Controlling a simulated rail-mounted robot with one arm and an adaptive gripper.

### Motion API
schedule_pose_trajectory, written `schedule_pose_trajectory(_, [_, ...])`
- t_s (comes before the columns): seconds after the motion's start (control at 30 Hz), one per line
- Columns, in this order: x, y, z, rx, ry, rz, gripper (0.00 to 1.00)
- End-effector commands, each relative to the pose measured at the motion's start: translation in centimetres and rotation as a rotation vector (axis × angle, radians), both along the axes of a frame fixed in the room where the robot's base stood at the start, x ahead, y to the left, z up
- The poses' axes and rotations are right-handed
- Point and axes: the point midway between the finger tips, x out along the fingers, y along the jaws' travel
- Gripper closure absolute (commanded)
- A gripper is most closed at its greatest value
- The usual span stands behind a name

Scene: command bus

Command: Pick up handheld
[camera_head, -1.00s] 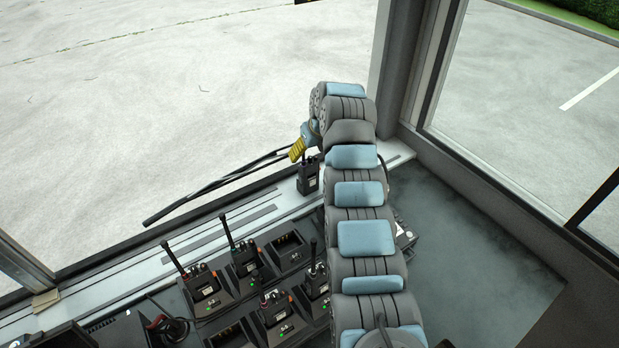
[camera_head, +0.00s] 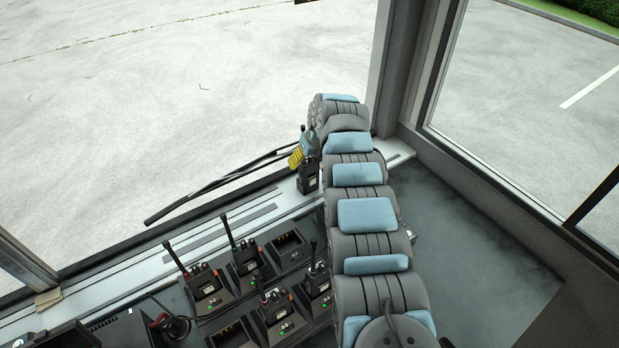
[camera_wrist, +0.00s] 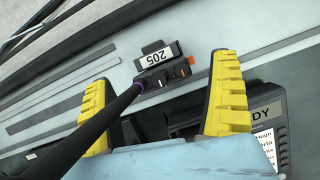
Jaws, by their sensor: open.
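A black handheld radio (camera_head: 307,176) stands on the light window ledge (camera_head: 222,222), beside my arm. In the wrist view the handheld (camera_wrist: 160,68) shows from above, with a "205" label, an orange button and a long black antenna reaching toward the lower left. My gripper (camera_wrist: 165,105) has its two yellow fingers spread apart, with the handheld beyond and between their tips and the antenna passing by the left finger.
Several other radios, such as one with a red-based antenna (camera_head: 204,284), stand in charger docks left of my arm. One dock (camera_head: 287,244) is empty.

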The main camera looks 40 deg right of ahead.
Motion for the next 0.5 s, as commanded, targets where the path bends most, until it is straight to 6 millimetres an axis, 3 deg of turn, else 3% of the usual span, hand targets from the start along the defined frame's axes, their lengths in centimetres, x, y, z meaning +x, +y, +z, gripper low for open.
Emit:
schedule_pose_trajectory(0.17, [0.02,0.03,-0.02,0.0,0.0,0.0,0.08])
schedule_pose_trajectory(0.2, [0.01,0.03,-0.03,0.0,0.0,0.0,0.13])
schedule_pose_trajectory(0.43, [0.01,0.05,-0.06,0.001,0.001,0.0,0.79])
schedule_pose_trajectory(0.5, [0.0,0.06,-0.09,0.001,0.001,0.0,0.86])
